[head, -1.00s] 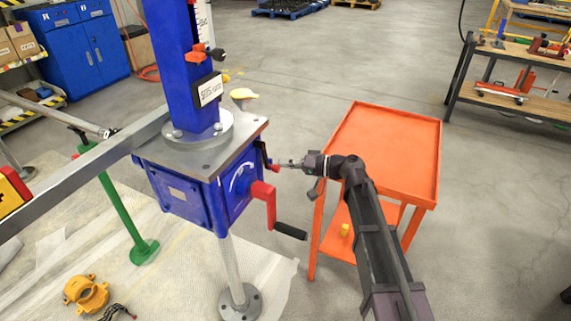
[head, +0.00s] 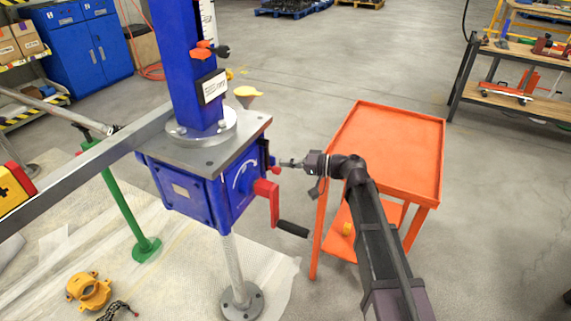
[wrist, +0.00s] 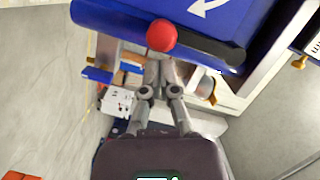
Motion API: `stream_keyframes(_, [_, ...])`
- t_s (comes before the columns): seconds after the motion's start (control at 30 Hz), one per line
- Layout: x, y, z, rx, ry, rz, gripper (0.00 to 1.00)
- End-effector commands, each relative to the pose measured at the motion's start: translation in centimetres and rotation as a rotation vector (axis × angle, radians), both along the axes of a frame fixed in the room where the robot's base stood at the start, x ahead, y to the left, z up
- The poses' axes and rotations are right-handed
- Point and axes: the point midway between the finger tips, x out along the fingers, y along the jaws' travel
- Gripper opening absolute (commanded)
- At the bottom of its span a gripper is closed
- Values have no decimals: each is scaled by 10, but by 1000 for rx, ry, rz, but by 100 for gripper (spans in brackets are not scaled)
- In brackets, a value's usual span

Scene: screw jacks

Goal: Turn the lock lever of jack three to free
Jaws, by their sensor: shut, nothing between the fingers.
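The blue jack (head: 192,190) stands upright with a grey top plate and a white curved arrow on its side. Its lock lever, a black bar (wrist: 215,50) with a red ball knob (wrist: 161,35), is on the side facing my gripper; the knob also shows in the head view (head: 276,170). My gripper (wrist: 158,64) is shut and empty. Its fingertips are close to the knob, just below it in the wrist view; I cannot tell whether they touch. In the head view my gripper (head: 283,163) comes in from the right. I cannot read a jack number.
A red crank (head: 268,195) with a black handle (head: 293,229) sticks out below the lever, under my gripper. An orange cart (head: 395,140) stands close on the right. A grey beam (head: 100,160) runs left from the jack. Open floor lies behind.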

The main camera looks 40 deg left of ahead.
Motion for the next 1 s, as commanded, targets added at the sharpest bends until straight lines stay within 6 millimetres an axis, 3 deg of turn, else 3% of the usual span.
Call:
stream_keyframes(0.27, [25,8,14,0,-1,1,0])
stream_keyframes(0.7, [49,-60,17,-1,0,0,0])
stream_keyframes(1.0, [59,-83,18,0,0,1,0])
